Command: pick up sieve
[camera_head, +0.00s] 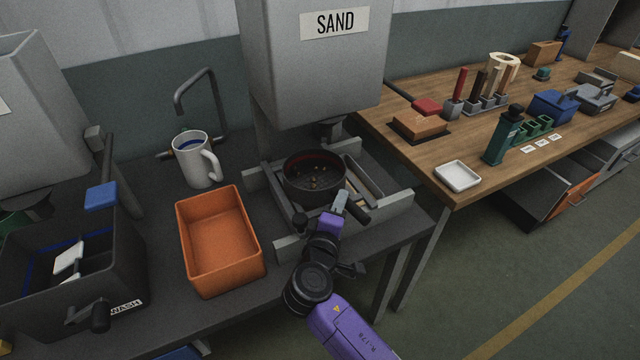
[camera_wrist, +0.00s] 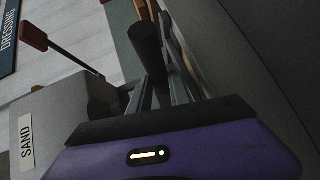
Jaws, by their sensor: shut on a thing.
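The sieve (camera_head: 313,190) is a dark round pan with a reddish inner rim and several small bits in it. It sits in a grey frame (camera_head: 398,207) under the hopper marked SAND. My gripper (camera_head: 341,200) is at the sieve's near right side, shut on its dark handle. The handle's end sticks out to the right of my fingers. A dark round bar, which looks like the handle (camera_wrist: 147,50), shows in the wrist view. The exact contact of the fingers is hidden.
The SAND hopper (camera_head: 316,75) hangs close above and behind the sieve. An orange bin (camera_head: 187,228) and a white mug (camera_head: 193,170) stand to the left, beside a black WASH box (camera_head: 122,262). A wooden bench (camera_head: 400,150) with tools lies to the right.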

